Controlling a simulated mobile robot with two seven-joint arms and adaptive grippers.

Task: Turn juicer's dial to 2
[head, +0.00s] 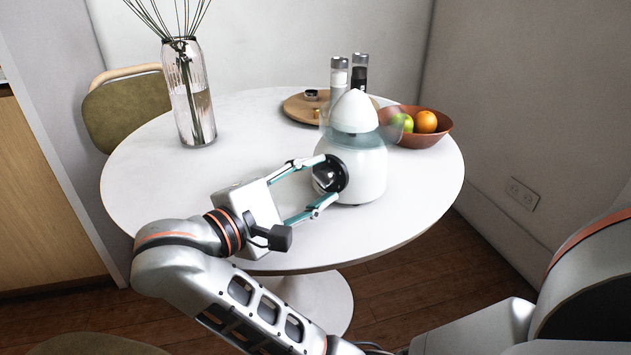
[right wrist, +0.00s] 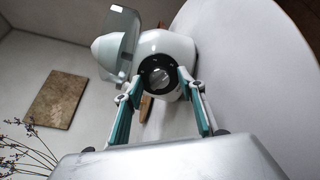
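The white juicer (head: 368,178) stands upright on the round table, with a pointed white cone and clear bowl on top. Its dial (head: 330,175), a dark disc with a shiny knob, faces my right gripper (head: 327,179). The gripper's fingers are spread, one tip on each side of the dial. In the right wrist view, the dial (right wrist: 159,78) shows between the two fingertips, and the white juicer body (right wrist: 170,46) is behind it. I cannot tell whether the fingers touch the dial. The dial's markings are too small to read. My left gripper is not in view.
The white round table (head: 150,175) is clear at left and front. Behind the juicer are a wooden tray (head: 296,106) with two shakers (head: 339,75) and a brown fruit bowl (head: 434,139). A glass vase (head: 188,95) stands at back left, near a green chair (head: 125,107).

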